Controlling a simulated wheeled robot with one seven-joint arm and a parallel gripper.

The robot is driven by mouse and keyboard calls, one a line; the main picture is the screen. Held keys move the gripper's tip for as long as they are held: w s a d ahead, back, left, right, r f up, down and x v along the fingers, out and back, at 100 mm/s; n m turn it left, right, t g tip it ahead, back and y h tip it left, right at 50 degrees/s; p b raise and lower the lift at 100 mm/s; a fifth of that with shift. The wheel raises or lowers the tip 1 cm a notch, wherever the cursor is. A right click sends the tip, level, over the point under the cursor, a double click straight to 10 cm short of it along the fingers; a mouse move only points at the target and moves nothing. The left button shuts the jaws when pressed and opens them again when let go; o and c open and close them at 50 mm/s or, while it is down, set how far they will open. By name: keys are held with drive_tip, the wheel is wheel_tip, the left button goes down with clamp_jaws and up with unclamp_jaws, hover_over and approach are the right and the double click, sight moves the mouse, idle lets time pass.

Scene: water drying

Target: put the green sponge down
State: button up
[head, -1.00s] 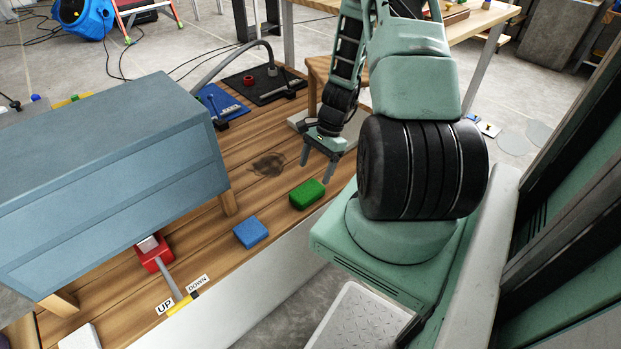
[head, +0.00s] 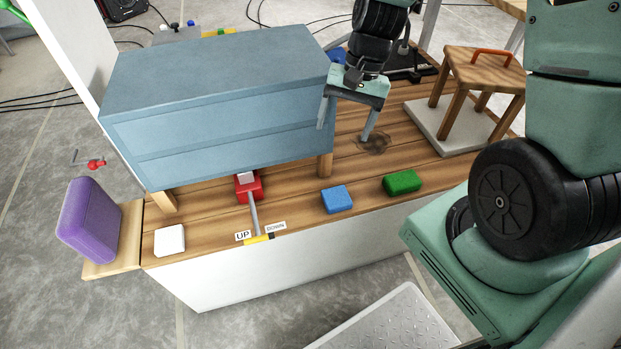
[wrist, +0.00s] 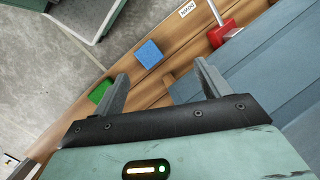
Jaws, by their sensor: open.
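The green sponge (head: 403,182) lies flat on the wooden platform near its front edge, right of a blue sponge (head: 337,199). My gripper (head: 345,133) is open and empty, raised above the platform behind and left of the green sponge, beside the blue-grey cabinet. In the wrist view the open fingers of my gripper (wrist: 163,88) show nothing between them but planks. The blue sponge (wrist: 149,53) lies beyond the fingers.
The blue-grey cabinet (head: 215,95) stands close left of my gripper. A dark wet patch (head: 374,144) marks the planks. A red lever base (head: 248,188) with UP and DOWN labels, a white block (head: 170,240) and a purple sponge (head: 90,220) are left. A wooden stool (head: 482,70) stands right.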

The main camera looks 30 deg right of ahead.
drive_tip(key=s+a+r+n+h, duration=0.1)
drive_tip(key=s+a+r+n, duration=0.4)
drive_tip(key=s+a+n, duration=0.2)
drive_tip(key=s+a+r+n+h, duration=0.1)
drive_tip(key=s+a+r+n, duration=0.3)
drive_tip(key=s+a+n, duration=0.4)
drive_tip(key=s+a, duration=0.1)
drive_tip(key=a, duration=0.1)
drive_tip(key=shift+s+a+r+t+h, duration=0.3)
drive_tip(key=shift+a+r+t, duration=0.05)
drive_tip(key=shift+a+t, duration=0.05)
drive_tip(key=shift+r, duration=0.1)
wheel_tip(320, 180, up, 19)
drive_tip(key=p, duration=1.9)
drive_tip(key=shift+o, duration=0.4)
